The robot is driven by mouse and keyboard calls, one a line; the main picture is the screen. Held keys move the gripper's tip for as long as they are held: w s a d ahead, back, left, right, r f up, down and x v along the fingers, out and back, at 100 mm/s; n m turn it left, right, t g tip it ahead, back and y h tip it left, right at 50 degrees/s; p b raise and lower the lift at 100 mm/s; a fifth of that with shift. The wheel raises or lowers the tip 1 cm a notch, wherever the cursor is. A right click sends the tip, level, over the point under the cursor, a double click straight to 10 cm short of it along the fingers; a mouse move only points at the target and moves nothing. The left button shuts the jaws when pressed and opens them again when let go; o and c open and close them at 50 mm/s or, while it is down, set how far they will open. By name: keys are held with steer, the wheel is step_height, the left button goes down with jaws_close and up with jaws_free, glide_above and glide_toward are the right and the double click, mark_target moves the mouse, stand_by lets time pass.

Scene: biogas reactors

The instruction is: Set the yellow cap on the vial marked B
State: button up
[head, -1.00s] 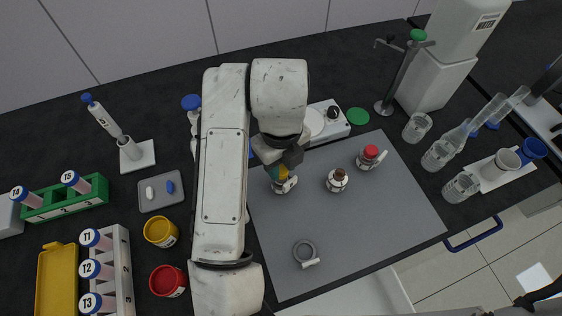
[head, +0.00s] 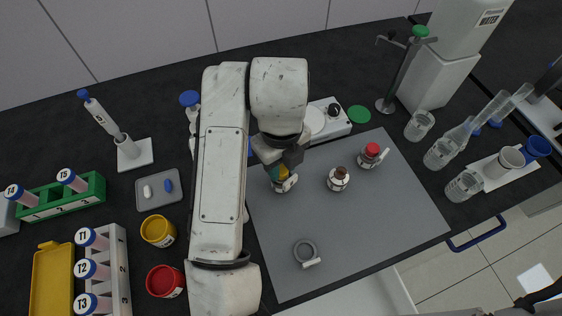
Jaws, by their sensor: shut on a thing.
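My gripper (head: 281,168) points down over the left back part of the grey mat (head: 372,233). It is shut on the yellow cap (head: 282,174), of which only a small part shows beneath the fingers. A vial (head: 283,187) stands directly under the cap, and the cap looks to be at its top. I cannot tell whether the cap is seated or just above it. Two more vials stand to the right: one with a dark brown top (head: 338,179) and one with a red cap (head: 370,155). Vial markings are too small to read.
A grey ring with a white tab (head: 305,252) lies on the mat's front. A hotplate stirrer (head: 328,121) stands behind. Glass beakers (head: 419,125) are at right; yellow (head: 158,231) and red (head: 165,281) jars and tube racks (head: 119,271) are at left. The mat's right part is clear.

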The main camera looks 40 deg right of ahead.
steer(key=shift+f+b, duration=0.2)
steer(key=shift+b, duration=0.25)
stand_by(0.5)
steer(key=o, duration=1.1)
steer(key=shift+c, duration=0.2)
steer(key=shift+o, duration=0.3)
steer(key=o, duration=0.3)
steer(key=shift+o, duration=0.2)
steer(key=shift+r, duration=0.1)
steer(key=shift+r+p, duration=2.45)
steer(key=shift+r, duration=1)
